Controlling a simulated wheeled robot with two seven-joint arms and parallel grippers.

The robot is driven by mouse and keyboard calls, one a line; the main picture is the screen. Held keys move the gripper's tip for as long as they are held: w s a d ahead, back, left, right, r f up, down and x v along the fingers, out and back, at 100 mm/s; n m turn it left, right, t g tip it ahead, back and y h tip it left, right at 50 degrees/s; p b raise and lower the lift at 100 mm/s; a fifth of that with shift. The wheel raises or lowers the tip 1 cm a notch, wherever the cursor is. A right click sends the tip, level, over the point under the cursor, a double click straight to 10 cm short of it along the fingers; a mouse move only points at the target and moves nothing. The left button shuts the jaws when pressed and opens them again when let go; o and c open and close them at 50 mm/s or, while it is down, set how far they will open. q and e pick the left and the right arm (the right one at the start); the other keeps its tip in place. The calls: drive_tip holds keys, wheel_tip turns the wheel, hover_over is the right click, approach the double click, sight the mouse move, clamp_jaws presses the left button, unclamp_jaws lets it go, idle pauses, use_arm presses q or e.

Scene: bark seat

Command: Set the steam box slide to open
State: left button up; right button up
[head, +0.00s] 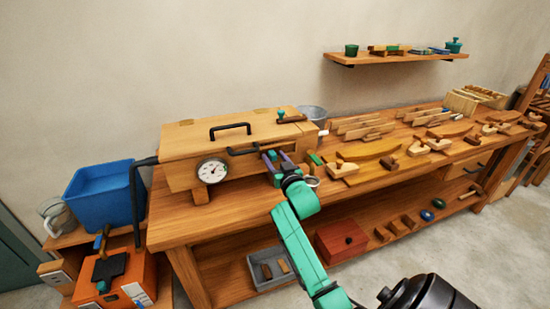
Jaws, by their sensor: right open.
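The wooden steam box (230,135) stands on the left end of the workbench, with a round white dial (212,170) on its front and a black handle on its lid. A small piece with a green knob (282,114) sits at the right end of its top; I cannot tell if this is the slide or how it is set. A black bar handle (243,151) is on the front, toward the right. My right gripper (276,156) is open at the box's right front end, its fingers pointing at the box; contact is unclear. The gripper hides part of that end. My left gripper is out of view.
The workbench (200,222) holds several wooden pieces to the right. A grey bucket (313,115) stands behind the box's right end. A blue tub (103,193) and an orange box (115,279) are at left. A wall shelf (395,59) hangs above.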

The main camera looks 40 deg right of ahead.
drive_tip(key=shift+a, duration=0.1)
drive_tip(key=shift+r, duration=0.1)
drive_tip(key=shift+c, duration=1.2)
drive_tip(key=shift+s, duration=0.1)
clamp_jaws()
